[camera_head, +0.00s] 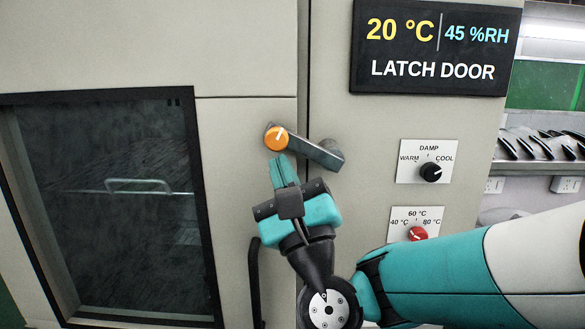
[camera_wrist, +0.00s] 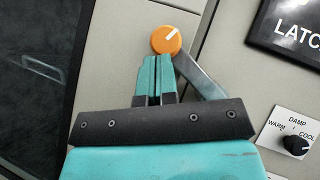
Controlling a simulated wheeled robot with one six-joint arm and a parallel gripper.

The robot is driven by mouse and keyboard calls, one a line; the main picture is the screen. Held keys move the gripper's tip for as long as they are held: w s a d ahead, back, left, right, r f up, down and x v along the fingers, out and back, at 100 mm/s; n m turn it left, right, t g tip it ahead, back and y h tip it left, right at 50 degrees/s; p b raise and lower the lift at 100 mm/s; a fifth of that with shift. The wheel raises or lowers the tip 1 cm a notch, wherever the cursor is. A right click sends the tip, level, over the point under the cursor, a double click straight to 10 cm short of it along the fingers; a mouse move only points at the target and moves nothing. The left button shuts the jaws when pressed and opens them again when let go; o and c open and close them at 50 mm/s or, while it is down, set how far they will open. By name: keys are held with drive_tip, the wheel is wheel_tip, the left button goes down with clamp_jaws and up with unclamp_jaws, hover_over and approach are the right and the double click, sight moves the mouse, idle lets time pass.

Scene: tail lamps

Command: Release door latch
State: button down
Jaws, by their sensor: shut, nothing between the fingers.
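The door latch is a grey metal bar (camera_head: 316,152) with an orange round knob (camera_head: 276,138) at its left end, lying across the gap between the door and the right panel. The bar slopes down to the right to its pivot. My gripper (camera_head: 284,163) is shut and empty, its teal fingertips just below the knob. In the wrist view the knob (camera_wrist: 166,40) sits right above the fingertips (camera_wrist: 156,60), and the bar (camera_wrist: 202,78) runs down to the right behind them. I cannot tell whether the fingertips touch the knob.
The pale door (camera_head: 235,200) has a dark window (camera_head: 110,210) and a black vertical handle (camera_head: 255,285) below the latch. A display (camera_head: 435,48) reads "LATCH DOOR". A black damp dial (camera_head: 431,172) and a red temperature dial (camera_head: 418,234) are on the right panel.

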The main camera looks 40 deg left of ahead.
drive_tip(key=s+d+f+b, duration=0.1)
drive_tip(key=s+f+b, duration=0.4)
drive_tip(key=s+b, duration=0.1)
drive_tip(key=shift+d+f+b, duration=0.35)
drive_tip(key=shift+f+b, duration=0.05)
drive_tip(key=shift+b, duration=0.1)
drive_tip(key=shift+s, duration=0.1)
drive_tip(key=w+d+f+n+g+h, duration=0.25)
drive_tip(key=d+n+g+h, duration=0.2)
drive_tip(key=d+n, duration=0.45)
drive_tip(key=w+d+f+n+g+h, duration=0.25)
drive_tip(key=d+n+g, duration=0.4)
drive_tip(key=n, duration=0.45)
drive_tip(key=s+d+f+n+h, duration=0.1)
drive_tip(key=s+d+f+h, duration=0.1)
drive_tip(key=d, duration=0.6)
drive_tip(key=s+d+f+n+g+h, duration=0.1)
drive_tip(key=s+d+f+h, duration=0.2)
drive_tip(key=d, duration=0.5)
drive_tip(key=s+d+f+n+h, duration=0.2)
drive_tip(key=d+h, duration=0.4)
drive_tip(key=d, duration=0.3)
wheel_tip(320, 180, down, 2)
drive_tip(key=shift+s+g, duration=0.4)
drive_tip(key=shift+s, duration=0.3)
